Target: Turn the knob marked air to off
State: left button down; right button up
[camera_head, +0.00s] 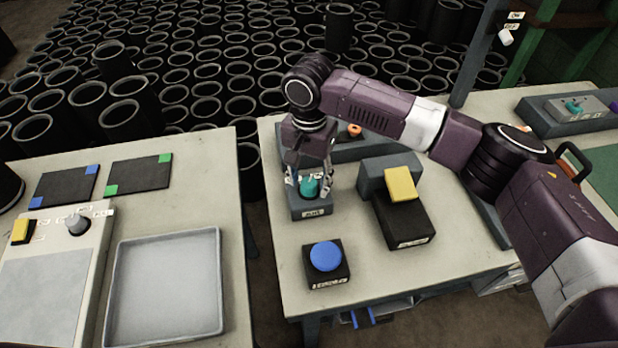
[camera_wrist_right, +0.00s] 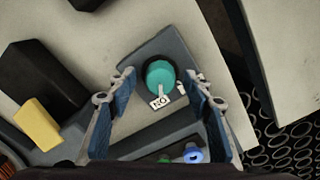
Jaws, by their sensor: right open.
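A round teal knob (camera_head: 309,187) sits on a small grey box (camera_head: 313,211) near the left edge of the right table. The box's front label is too small to read surely. In the right wrist view the knob (camera_wrist_right: 160,73) has a pale pointer aimed at a white plate (camera_wrist_right: 159,102) that seems to read ON upside down. A second small plate (camera_wrist_right: 183,88) lies beside it. My right gripper (camera_wrist_right: 160,82) is open, pointing down over the knob with a finger on either side. Gaps show between knob and fingers. My left gripper is not in view.
A blue button (camera_head: 326,256) stands in front of the box. A black box (camera_head: 405,222) and yellow block (camera_head: 400,184) stand to its right. A grey knob (camera_head: 77,225) is on the left table's panel. Another teal knob (camera_head: 574,106) is far right. A floor gap separates the tables.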

jog(key=c, duration=1.1)
jog(key=shift+r+n+p, duration=0.2)
jog(key=shift+n+p, duration=0.2)
jog(key=shift+p, duration=0.35)
jog(key=shift+c, duration=0.2)
jog(key=n+p, duration=0.4)
jog(key=p, duration=0.2)
jog(key=shift+n, duration=0.3)
jog(key=n+p, duration=0.2)
jog(key=n, duration=0.1)
jog(key=shift+f+n+p, duration=0.15)
jog(key=shift+n+p, duration=0.8)
jog(key=shift+n, duration=0.75)
